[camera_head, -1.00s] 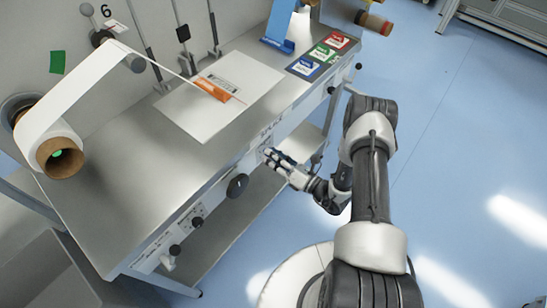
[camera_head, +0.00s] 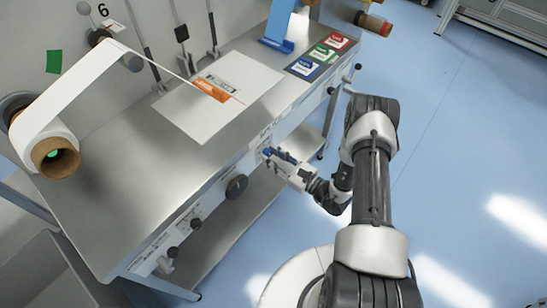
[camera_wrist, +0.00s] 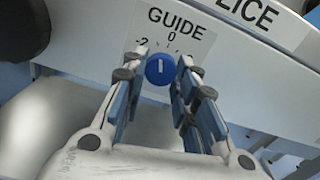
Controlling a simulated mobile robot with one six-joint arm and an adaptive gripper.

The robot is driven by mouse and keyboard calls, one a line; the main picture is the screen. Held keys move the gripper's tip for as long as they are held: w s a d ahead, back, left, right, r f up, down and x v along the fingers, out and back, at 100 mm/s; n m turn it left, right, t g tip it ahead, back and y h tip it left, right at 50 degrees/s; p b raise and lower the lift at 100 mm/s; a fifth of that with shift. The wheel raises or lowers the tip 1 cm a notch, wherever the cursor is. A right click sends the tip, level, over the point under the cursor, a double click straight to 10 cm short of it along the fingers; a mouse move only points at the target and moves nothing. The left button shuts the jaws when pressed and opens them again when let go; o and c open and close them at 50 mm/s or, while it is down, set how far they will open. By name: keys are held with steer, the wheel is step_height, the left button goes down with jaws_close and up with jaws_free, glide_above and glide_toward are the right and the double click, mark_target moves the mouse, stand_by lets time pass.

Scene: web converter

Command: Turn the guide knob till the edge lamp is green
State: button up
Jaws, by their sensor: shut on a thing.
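The guide knob (camera_wrist: 160,71) is a small blue dial with a white line under the printed word GUIDE in the wrist view. Its line points nearly straight up, slightly left of the 0 mark. My gripper (camera_head: 271,155) is at the front panel of the machine, with its fingers shut on the knob from both sides. The fingers also show in the wrist view. I cannot make out the edge lamp or its colour in either view.
The metal table (camera_head: 135,175) carries a white sheet (camera_head: 202,125) with an orange piece (camera_head: 210,90) on it. A white web runs from the roll (camera_head: 55,157) at left. Dark knobs (camera_head: 236,187) line the front panel. Blue floor lies open at right.

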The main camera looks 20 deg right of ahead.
steer(key=shift+n, duration=0.5)
steer(key=o, duration=1)
steer(key=shift+o, duration=0.2)
steer(key=v, duration=1.2)
